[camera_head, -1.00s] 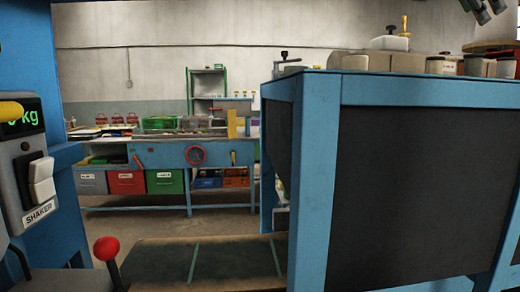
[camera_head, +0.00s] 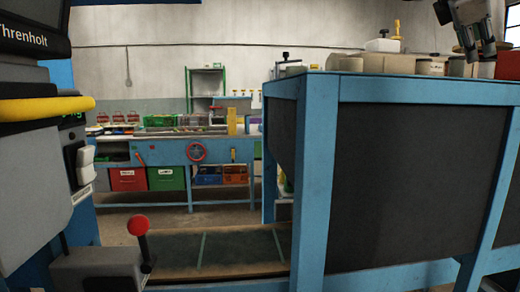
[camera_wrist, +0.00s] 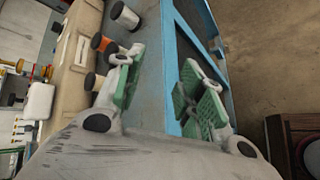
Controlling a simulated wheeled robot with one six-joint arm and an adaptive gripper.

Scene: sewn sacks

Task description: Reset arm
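My gripper (camera_head: 478,48) hangs at the top right of the head view, above the blue-framed table (camera_head: 430,91) with dark side panels. In the wrist view my gripper (camera_wrist: 160,88) shows two fingers with green pads, spread well apart with nothing between them. The table's blue edge (camera_wrist: 200,35) lies beyond the fingers there.
Jars, a white bottle (camera_head: 382,45) and a box stand on the table. A grey machine with a yellow bar (camera_head: 45,108) is close on the left, above a red-knobbed lever (camera_head: 138,226). A blue workbench (camera_head: 225,151) with bins stands farther back.

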